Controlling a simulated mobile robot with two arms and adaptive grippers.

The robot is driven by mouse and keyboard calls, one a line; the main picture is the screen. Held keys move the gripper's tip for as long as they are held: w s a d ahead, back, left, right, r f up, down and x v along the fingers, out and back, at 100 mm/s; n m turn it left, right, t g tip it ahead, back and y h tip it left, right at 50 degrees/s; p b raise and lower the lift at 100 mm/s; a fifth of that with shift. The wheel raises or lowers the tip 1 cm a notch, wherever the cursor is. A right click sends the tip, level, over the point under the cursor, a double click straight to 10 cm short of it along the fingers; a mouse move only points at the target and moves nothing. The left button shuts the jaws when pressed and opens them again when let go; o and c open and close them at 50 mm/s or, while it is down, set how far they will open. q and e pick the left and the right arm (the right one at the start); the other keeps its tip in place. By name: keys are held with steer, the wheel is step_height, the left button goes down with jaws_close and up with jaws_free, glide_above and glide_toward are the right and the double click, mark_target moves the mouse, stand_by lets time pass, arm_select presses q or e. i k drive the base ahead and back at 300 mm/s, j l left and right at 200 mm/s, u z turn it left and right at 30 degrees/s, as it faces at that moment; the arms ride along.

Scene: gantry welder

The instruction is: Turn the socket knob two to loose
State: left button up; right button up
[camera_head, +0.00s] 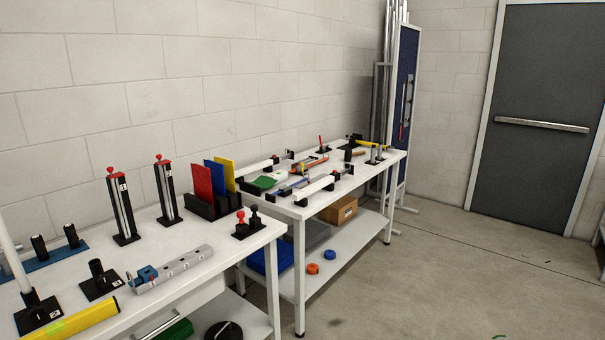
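Two black sockets on square bases stand at the front left of the near white table. One socket (39,312) holds an upright white rod (8,240); the other (99,280) has a short black post and no rod. Both bases carry small labels that I cannot read surely. Two tall black stands with red knobs on top, one stand (123,208) and a second (167,190), stand upright behind them with small number labels. I cannot tell which part is socket knob two, nor whether any knob is tight or loose. Neither gripper is in view.
A grey perforated bar (173,268) and a yellow tube (65,321) lie near the front edge. A black rack (213,207) holds red, blue and yellow plates. A second white table (330,197) with tools stands behind. The floor (440,280) to the right is mostly clear.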

mark_target(36, 313)
steer(key=u, duration=2.15)
